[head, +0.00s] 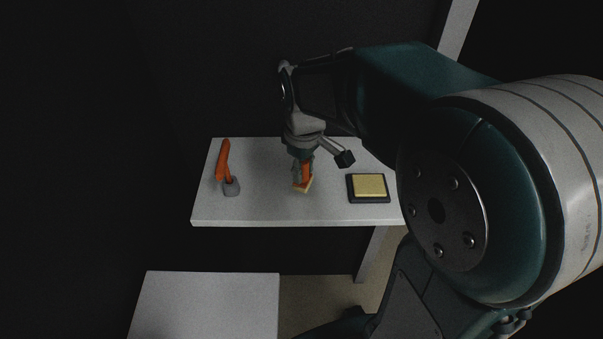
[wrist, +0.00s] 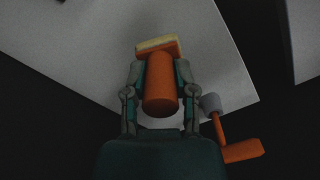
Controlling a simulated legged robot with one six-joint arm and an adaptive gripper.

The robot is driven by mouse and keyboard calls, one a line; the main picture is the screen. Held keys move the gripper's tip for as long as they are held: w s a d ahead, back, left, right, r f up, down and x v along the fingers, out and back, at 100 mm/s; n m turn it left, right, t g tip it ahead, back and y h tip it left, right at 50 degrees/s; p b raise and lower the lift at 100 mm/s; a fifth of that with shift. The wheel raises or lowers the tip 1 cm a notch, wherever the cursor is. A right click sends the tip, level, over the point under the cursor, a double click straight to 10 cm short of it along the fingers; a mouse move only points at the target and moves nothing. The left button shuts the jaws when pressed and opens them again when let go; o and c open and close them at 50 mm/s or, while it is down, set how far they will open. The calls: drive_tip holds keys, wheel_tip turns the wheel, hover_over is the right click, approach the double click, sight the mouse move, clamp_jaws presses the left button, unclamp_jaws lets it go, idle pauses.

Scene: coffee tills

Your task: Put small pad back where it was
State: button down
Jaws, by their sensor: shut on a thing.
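The small pad (head: 301,187) has an upright orange handle and a pale tan pad underneath. It also shows in the wrist view (wrist: 158,45), where its orange handle points toward the camera. My gripper (head: 303,168) is shut on the orange handle, with one finger on each side in the wrist view (wrist: 160,72). The pad is over the middle of the white table, low near its surface. I cannot tell whether it touches the table. The pad's underside is hidden.
The white table (head: 260,212) carries an orange tool in a grey holder (head: 231,187) at left, also in the wrist view (wrist: 210,104). A yellow square in a black tray (head: 369,186) lies at right. Another white surface (head: 205,305) is nearer. Bare tabletop surrounds the pad.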

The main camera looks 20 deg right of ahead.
drive_tip(key=shift+f, duration=1.5)
drive_tip(key=shift+c, duration=2.1)
unclamp_jaws()
